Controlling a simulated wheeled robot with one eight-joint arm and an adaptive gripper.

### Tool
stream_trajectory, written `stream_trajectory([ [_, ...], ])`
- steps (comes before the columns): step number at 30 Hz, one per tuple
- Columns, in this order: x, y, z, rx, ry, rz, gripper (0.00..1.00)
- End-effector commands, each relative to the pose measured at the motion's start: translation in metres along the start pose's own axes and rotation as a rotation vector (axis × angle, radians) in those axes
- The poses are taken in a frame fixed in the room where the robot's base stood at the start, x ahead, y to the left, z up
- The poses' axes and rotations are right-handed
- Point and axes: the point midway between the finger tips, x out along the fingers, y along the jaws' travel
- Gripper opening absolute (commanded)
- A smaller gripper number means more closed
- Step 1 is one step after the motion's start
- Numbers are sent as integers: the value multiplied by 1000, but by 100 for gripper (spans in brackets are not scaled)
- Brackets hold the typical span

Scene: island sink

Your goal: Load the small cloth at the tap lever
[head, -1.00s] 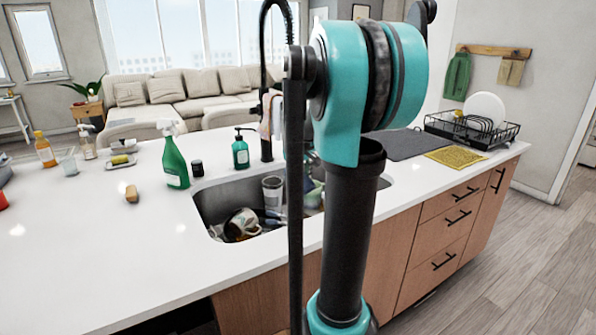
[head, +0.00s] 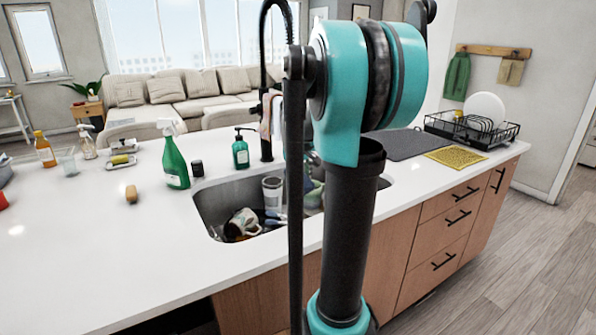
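A small pale pinkish cloth (head: 266,117) hangs at the black tap (head: 266,145), beside the upright part of its body. Its right side is partly hidden behind my arm, and the tap lever itself cannot be made out clearly. My arm stands large in the middle of the head view and hides part of the sink. My gripper is not clearly visible in this view, so I cannot see its fingers or what they hold.
The sink (head: 205,212) holds a patterned mug (head: 243,224) and a grey cup (head: 272,190). A teal soap bottle (head: 240,153) and green spray bottle (head: 175,162) stand left of the tap. A dish rack (head: 470,131) stands right. The front-left counter (head: 100,255) is clear.

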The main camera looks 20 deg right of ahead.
Motion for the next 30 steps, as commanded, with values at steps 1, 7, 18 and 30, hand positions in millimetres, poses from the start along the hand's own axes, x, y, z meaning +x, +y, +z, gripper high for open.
stream_trajectory([
  [1, 0, 0, 0, 0, 0, 0, 18],
  [7, -2, -1, 1, 0, 0, 0, 18],
  [18, -31, -8, 15, 0, 0, 0, 18],
  [30, -56, -14, 27, 0, 0, 0, 18],
])
